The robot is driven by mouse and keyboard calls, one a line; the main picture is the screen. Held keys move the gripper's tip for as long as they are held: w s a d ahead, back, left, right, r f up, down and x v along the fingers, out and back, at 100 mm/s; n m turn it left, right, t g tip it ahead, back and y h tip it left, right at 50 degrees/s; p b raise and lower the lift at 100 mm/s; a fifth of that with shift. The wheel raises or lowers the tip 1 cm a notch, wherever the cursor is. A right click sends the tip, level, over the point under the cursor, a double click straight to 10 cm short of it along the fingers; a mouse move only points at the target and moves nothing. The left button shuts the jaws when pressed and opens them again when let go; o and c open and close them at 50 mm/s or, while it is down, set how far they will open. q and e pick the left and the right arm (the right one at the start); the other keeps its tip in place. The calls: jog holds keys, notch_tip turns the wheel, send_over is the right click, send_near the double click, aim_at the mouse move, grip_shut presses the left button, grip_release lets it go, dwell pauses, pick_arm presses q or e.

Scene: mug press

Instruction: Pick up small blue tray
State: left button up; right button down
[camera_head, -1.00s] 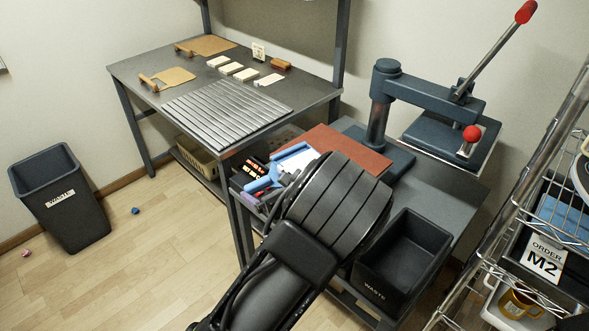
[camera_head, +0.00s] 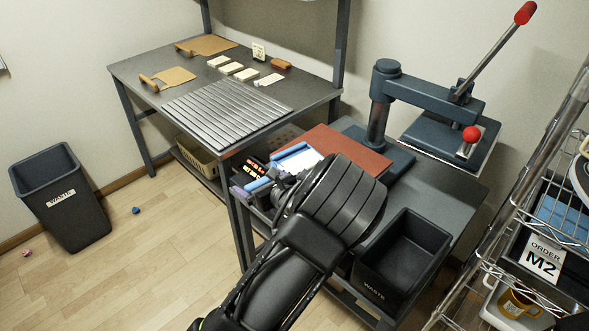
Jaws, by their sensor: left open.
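A blue edge (camera_head: 289,152) shows beside a white surface (camera_head: 301,162), to the left of the rust-red mat. It looks like part of the small blue tray, whose rest is hidden behind my left wrist. A second blue bar (camera_head: 258,186) shows nearer and to the left; I cannot tell whether it belongs to the same tray. My left gripper (camera_head: 276,181) is open at this spot, with its fingers largely hidden by my wrist. I cannot tell whether it touches the tray. My right gripper is not in view.
A rust-red mat (camera_head: 345,152) lies beside the press (camera_head: 380,105). A black waste bin (camera_head: 408,250) stands at the lower right, near my forearm. A wire rack (camera_head: 560,170) rises at the right. The slatted table (camera_head: 225,113) is at the back left.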

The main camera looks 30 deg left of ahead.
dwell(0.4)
pick_arm(q)
jog(key=c, duration=1.7)
